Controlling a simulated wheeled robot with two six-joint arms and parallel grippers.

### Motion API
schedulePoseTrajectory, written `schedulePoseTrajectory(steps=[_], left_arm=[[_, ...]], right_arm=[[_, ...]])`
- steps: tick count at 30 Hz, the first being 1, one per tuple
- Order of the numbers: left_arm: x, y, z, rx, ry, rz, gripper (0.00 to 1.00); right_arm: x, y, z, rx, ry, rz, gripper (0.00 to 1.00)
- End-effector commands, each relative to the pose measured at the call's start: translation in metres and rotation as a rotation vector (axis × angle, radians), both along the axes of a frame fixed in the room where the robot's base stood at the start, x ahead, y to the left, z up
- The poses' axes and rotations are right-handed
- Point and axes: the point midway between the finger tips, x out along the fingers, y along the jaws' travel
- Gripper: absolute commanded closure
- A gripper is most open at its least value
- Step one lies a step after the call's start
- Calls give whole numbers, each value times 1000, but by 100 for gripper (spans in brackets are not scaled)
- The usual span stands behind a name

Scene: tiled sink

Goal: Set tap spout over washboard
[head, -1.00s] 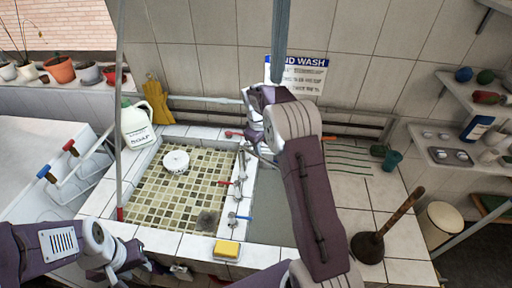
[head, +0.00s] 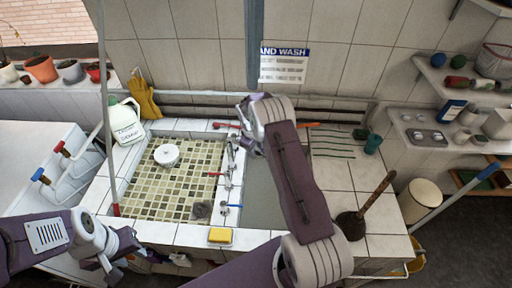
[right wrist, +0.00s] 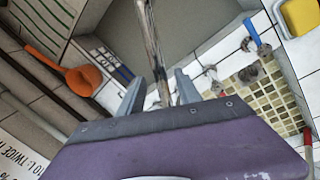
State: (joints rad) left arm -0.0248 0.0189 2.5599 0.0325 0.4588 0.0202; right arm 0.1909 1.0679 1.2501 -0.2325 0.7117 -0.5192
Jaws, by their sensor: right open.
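In the right wrist view a metal tap spout (right wrist: 151,45) runs between the two fingers of my right gripper (right wrist: 160,90). The fingers are open, one on each side of it; contact cannot be told. In the head view my right gripper (head: 243,138) is at the wall end of the divider between the basins, and my arm hides most of the spout. A plain grey sloping surface (head: 262,195), possibly the washboard, lies right of the divider; it also shows in the right wrist view (right wrist: 200,20). My left gripper (head: 115,258) is low at the left front; its fingers are unclear.
Red (head: 215,174) and blue (head: 231,206) tap handles stand along the divider. The tiled basin (head: 150,195) holds a white round object (head: 166,155). A yellow sponge (head: 220,237) lies on the front rim. A plunger (head: 352,224) stands at right.

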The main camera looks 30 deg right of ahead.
Motion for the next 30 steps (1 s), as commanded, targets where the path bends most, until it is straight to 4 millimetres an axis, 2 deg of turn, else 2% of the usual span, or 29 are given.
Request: schedulePoseTrajectory(steps=[8, 9, 13, 14, 30], left_arm=[[0, 0, 1, 0, 0, 0, 64], [0, 0, 1, 0, 0, 0, 64], [0, 0, 1, 0, 0, 0, 64], [0, 0, 1, 0, 0, 0, 64], [0, 0, 2, 0, 0, 0, 64]], right_arm=[[0, -1, -5, 0, 0, 0, 59], [1, -1, -5, 0, 0, 0, 62], [0, -1, -5, 0, 0, 0, 98], [0, -1, -5, 0, 0, 0, 100], [0, -1, -5, -1, 1, 1, 100]])
